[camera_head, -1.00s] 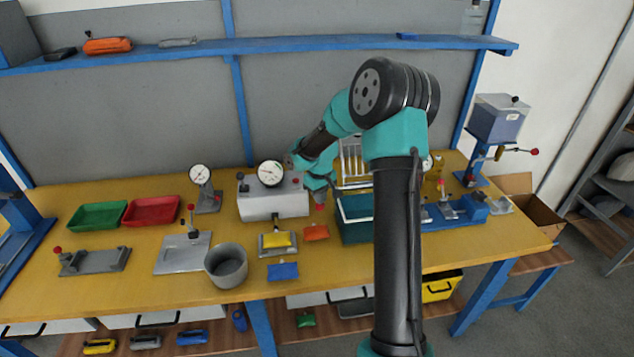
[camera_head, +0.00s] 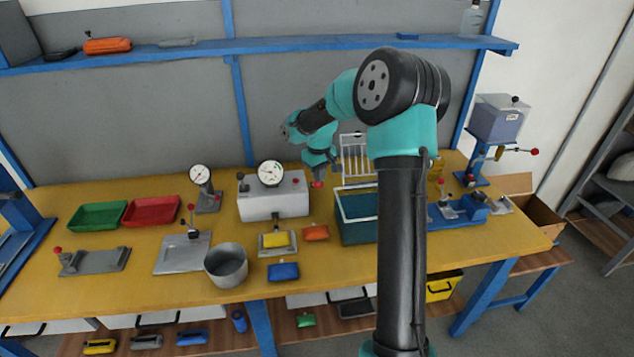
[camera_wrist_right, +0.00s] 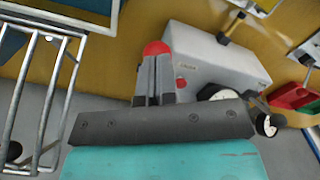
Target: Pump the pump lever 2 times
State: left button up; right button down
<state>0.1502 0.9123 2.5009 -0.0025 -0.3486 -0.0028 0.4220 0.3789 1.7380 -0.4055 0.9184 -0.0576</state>
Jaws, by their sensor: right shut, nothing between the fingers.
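The grey pump box (camera_head: 273,204) with a round dial gauge (camera_head: 271,173) stands at the middle back of the bench. Just right of it is the red knob (camera_head: 318,184) of the pump lever; the lever's shaft is mostly hidden. My right gripper (camera_head: 320,177) is directly above the knob, pointing down. In the right wrist view my shut fingers (camera_wrist_right: 155,78) lie side by side, with the red knob (camera_wrist_right: 156,48) right at their tips; I cannot tell whether they touch. The grey box (camera_wrist_right: 210,65) is to its right there. My left gripper is out of view.
An open dark teal bin (camera_head: 358,222) stands just right of the gripper, with a white wire rack (camera_head: 356,156) behind it. A grey pot (camera_head: 226,265) stands front left.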

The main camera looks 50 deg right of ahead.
jog(key=shift+w+d+r, duration=0.15)
jog(key=shift+w+r, duration=0.05)
jog(key=shift+r, duration=0.7)
jog(key=shift+w+d+r, duration=0.15)
jog(key=shift+w+r, duration=0.05)
jog(key=shift+r, duration=0.65)
notch_tip(320, 180, up, 4)
jog(key=shift+f, duration=0.2)
jog(key=shift+f, duration=3.3)
jog(key=shift+f, duration=0.15)
